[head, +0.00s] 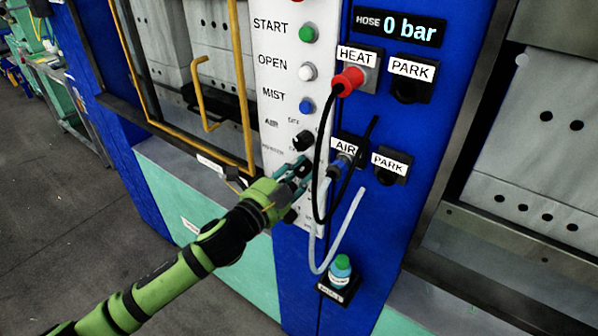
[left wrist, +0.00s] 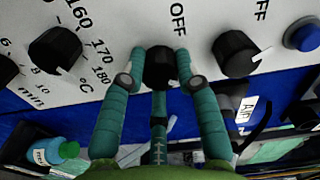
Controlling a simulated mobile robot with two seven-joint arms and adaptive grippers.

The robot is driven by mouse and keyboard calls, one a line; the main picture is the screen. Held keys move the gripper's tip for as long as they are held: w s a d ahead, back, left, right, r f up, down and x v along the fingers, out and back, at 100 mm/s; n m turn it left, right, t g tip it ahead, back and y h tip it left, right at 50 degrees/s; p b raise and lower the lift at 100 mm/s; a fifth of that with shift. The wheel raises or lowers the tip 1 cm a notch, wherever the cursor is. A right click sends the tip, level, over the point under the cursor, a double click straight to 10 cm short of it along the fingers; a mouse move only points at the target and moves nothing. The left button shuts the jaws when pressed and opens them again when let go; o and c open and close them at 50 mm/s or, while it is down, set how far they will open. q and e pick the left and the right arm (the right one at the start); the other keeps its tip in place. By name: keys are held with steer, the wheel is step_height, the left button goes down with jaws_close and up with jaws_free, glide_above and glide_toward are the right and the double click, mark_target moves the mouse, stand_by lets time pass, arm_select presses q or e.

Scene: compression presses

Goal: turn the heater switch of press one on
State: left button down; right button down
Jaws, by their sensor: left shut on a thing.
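The heater switch is a round black knob (left wrist: 160,68) on the white control panel (head: 283,85). In the left wrist view it sits between my two teal fingers, with an OFF mark beyond it. I cannot make out which way its pointer is turned. My left gripper (left wrist: 160,80) is shut on this knob, one finger on each side. In the head view my left gripper (head: 296,172) reaches the panel below the black air switch (head: 303,140) and covers the heater switch. My right gripper is not in view.
A temperature dial (left wrist: 55,48) and the air switch (left wrist: 236,52) flank the held knob. A red plug (head: 348,80) and a blue plug (head: 338,167) with hanging hoses are close to the right. A small bottle (head: 341,268) stands lower down.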

arm_select(q)
steer(key=shift+w+a+f, duration=0.15)
steer(key=shift+a+f, duration=0.1)
steer(key=shift+f, duration=0.05)
steer(key=c, duration=0.9)
jaws_free()
steer(key=shift+w+a+r, duration=0.1)
steer(key=shift+s+a, duration=0.1)
steer(key=shift+s, duration=0.35)
steer(key=v, duration=1.1)
steer(key=shift+a, duration=0.15)
